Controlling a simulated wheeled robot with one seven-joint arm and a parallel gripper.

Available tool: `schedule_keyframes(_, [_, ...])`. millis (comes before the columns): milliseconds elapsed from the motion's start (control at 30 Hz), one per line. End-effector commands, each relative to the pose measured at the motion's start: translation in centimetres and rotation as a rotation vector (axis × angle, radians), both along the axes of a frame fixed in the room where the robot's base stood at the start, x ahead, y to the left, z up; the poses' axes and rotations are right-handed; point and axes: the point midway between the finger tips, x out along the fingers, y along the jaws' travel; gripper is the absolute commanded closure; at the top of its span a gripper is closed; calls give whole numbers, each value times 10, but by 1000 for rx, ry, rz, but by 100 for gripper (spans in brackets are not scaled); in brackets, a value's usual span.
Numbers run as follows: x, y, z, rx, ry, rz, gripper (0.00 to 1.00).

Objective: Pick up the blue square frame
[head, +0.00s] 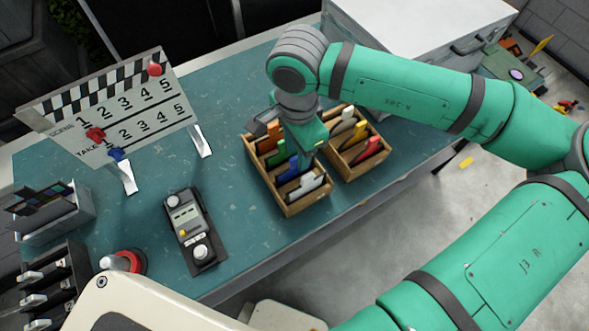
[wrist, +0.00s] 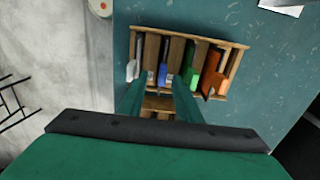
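The blue square frame (head: 286,171) stands in a slot of the left wooden rack (head: 304,205), between a green frame (head: 275,158) and a white frame (head: 307,185). My gripper (head: 307,158) reaches down over this rack and hides part of it. In the wrist view the blue frame (wrist: 163,75) shows as a narrow upright edge, ahead of and between my two green fingers (wrist: 161,100). The fingers are apart, with nothing seen clamped between them. I cannot tell how far above the frame the fingertips are.
A grey cabinet (head: 420,30) stands behind. A handheld meter (head: 190,228) and a clapperboard (head: 110,112) are to the left on the teal tabletop (head: 225,100).

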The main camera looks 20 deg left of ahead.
Motion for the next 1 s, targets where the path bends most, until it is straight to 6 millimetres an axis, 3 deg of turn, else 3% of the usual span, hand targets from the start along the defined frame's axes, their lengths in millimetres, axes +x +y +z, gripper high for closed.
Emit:
schedule_keyframes(100, [-1,1,-18,1,3,0,69])
schedule_keyframes(367, [-1,2,-35,2,2,2,69])
schedule_keyframes(700, [0,5,-77,3,3,0,69])
schedule_keyframes(1000, [-1,7,-82,2,1,4,69])
